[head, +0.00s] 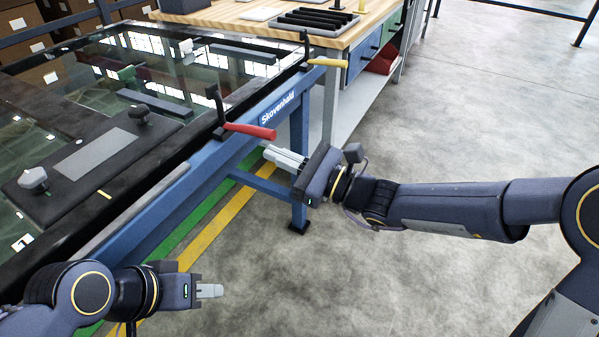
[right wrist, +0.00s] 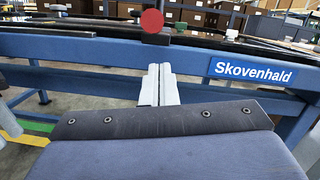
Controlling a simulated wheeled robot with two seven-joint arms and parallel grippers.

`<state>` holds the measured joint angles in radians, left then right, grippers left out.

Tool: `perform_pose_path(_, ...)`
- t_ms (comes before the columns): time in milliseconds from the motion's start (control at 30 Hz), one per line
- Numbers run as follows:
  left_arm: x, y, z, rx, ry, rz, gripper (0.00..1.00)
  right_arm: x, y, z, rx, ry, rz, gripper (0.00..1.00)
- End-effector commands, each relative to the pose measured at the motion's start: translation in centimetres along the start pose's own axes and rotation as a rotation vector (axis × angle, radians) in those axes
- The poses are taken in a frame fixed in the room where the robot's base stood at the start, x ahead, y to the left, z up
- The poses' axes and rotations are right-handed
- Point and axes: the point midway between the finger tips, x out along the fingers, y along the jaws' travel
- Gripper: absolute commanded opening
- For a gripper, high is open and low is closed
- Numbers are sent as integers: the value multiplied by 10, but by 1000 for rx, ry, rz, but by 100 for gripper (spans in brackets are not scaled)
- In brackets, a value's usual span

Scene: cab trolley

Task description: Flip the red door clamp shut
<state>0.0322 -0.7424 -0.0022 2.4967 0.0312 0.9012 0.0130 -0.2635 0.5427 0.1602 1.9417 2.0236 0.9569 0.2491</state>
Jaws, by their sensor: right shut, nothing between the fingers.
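The red door clamp (head: 250,131) is mounted on the blue frame (head: 238,146) along the edge of the glass door. Its red handle sticks out over the near side of the frame, and its black arm (head: 214,99) stands up. In the right wrist view the red handle end (right wrist: 152,21) shows end-on, above the fingers. My right gripper (head: 270,151) is shut and empty, just below and to the right of the handle, apart from it. Its closed fingers also show in the right wrist view (right wrist: 158,85). My left gripper (head: 218,291) is at lower left, away from the clamp; its finger gap is not clear.
A second clamp with a yellow handle (head: 328,63) sits farther along the frame. A dark plate with knobs (head: 100,148) lies on the glass door. A wooden workbench (head: 235,18) stands behind. The floor (head: 450,130) to the right is clear.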

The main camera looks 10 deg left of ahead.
Motion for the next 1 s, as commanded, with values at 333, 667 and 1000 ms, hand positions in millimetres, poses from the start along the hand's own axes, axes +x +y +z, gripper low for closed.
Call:
perform_pose_path(333, 1, 0, 0, 0, 1, 0, 36, 5, 0, 25, 0, 0, 0, 0)
perform_pose_path(667, 0, 0, 0, 0, 1, 0, 36, 5, 0, 25, 0, 3, 1, 0)
perform_pose_path(1000, -18, 8, -9, 0, 1, 0, 36, 6, -2, 33, 2, 57, 11, 0)
